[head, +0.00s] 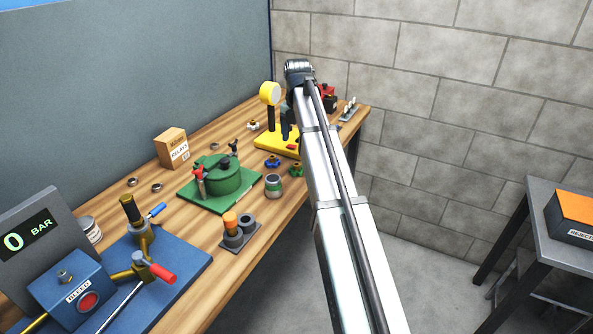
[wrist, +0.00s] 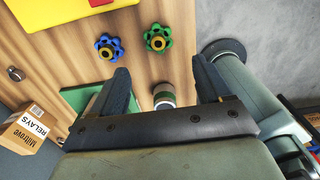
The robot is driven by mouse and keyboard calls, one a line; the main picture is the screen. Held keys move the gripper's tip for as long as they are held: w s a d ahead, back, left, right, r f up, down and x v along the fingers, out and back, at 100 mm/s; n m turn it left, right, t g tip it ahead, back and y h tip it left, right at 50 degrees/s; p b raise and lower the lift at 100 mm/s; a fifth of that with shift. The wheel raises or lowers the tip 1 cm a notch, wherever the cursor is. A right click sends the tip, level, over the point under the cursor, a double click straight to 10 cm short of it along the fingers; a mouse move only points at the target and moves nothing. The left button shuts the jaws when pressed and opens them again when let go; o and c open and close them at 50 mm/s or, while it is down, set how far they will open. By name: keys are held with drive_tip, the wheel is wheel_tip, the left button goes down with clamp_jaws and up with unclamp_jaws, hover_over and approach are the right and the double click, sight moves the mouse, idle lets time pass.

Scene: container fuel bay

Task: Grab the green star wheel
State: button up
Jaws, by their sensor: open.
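The green star wheel (wrist: 158,38) lies on the wooden bench in the wrist view, ahead of my gripper (wrist: 161,72). It also shows in the head view (head: 295,168), close to my arm. A blue star wheel (wrist: 109,47) lies to its left in the wrist view and also shows in the head view (head: 272,163). My gripper is open, its two dark fingers spread wide, with no object gripped. The green wheel is apart from both fingertips. In the head view my arm hides most of the gripper.
A green-banded can (head: 273,186) stands near the wheels and appears between my fingers in the wrist view. A green pot (head: 228,180) on a green base, a yellow stand (head: 277,139) and a relay box (head: 172,147) are nearby. The bench edge drops off on the right.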

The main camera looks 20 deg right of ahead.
sight(297, 164)
drive_tip(key=shift+w+a+f, duration=0.1)
drive_tip(key=shift+f, duration=5.45)
drive_tip(key=shift+c, duration=0.3)
drive_tip(key=c, duration=1.1)
